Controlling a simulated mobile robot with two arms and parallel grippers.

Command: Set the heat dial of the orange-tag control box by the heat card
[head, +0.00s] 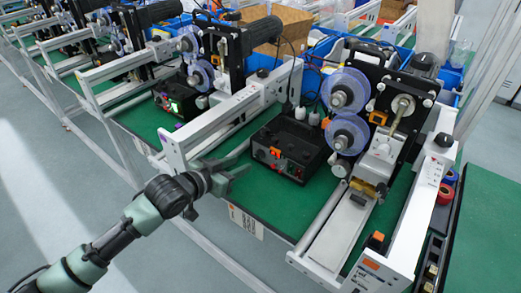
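The orange-tag control box (290,143) is a black box on the green bench mat, near the middle of the head view. Its front panel carries an orange tag (275,152) and small red-looking knobs, too small to read. I cannot tell which knob is the heat dial or where it points. My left gripper (246,160) is left of this box, fingers apart and empty, not touching it. A white card (246,221) with small print sits at the bench's front edge; I cannot tell whether it is the heat card. My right gripper is not in view.
A white frame rail (225,118) stands close behind my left gripper. A coder machine with blue discs (346,90) stands right of the box. Another black control box (180,98) is farther left. The green mat (277,205) before the orange-tag box is clear.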

